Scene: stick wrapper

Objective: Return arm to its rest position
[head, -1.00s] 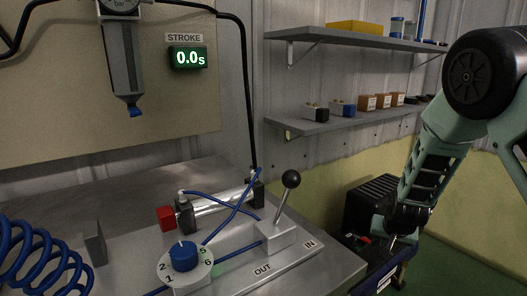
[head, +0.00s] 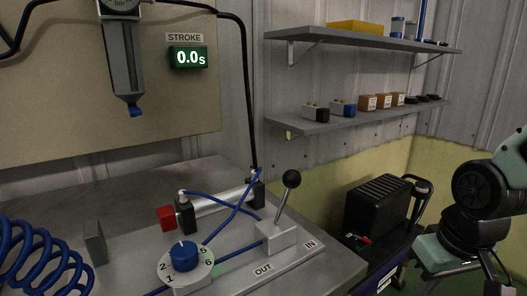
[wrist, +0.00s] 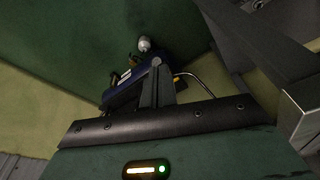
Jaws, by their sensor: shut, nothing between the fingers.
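My arm (head: 485,190) is folded at the right edge of the head view, where its end is out of the picture. In the wrist view my gripper (wrist: 156,63) shows its two dark fingers together, shut and empty, pointing over the green floor. Beyond the fingertips is a blue object (wrist: 125,88) with small pale labels, partly hidden by the fingers. No contact between it and the fingers can be made out.
The grey bench (head: 110,185) carries a lever (head: 285,195) standing upright, a blue dial (head: 183,256) and a cylinder with a red end (head: 167,217). A black case (head: 374,207) stands on a blue cart right of the bench. Two wall shelves (head: 350,37) hold small parts.

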